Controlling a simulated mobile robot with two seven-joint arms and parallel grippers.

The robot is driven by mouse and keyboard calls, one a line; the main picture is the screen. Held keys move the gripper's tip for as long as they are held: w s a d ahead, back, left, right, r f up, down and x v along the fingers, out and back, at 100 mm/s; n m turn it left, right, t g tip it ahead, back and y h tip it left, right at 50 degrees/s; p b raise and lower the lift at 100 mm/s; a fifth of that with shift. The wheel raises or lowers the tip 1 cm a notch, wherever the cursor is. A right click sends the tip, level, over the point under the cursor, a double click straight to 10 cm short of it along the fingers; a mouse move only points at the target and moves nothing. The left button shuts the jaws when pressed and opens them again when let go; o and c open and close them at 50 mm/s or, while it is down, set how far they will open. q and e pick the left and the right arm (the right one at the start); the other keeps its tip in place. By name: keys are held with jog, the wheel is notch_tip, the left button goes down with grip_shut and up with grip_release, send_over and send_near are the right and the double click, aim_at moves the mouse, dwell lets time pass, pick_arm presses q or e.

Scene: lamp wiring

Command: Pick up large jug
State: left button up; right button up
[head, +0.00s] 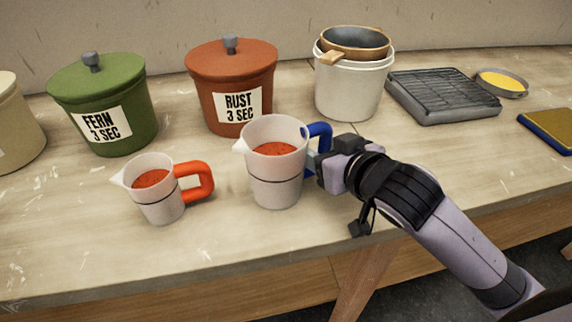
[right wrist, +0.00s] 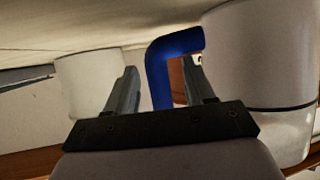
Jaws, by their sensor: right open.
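The large jug (head: 275,178) is white with a dark line, a blue handle (head: 320,135) on its right and reddish-orange contents. It stands upright on the table. A smaller jug (head: 160,200) with an orange handle stands to its left. My right gripper (head: 322,168) is at the large jug's handle. In the right wrist view the open fingers (right wrist: 160,92) stand on either side of the blue handle (right wrist: 170,65), with the jug body (right wrist: 262,60) to the right. I cannot tell whether a finger touches the handle. My left gripper is not in view.
A green FERN pot (head: 125,95) and a rust RUST pot (head: 205,90) stand behind the jugs. A white bucket (head: 345,98) holding a wooden-handled pan is behind my gripper. A grey ridged tray (head: 440,95) lies right. The front table strip is clear.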

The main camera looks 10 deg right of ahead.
grip_shut()
dwell(1.3)
jog(key=shift+r, duration=0.1)
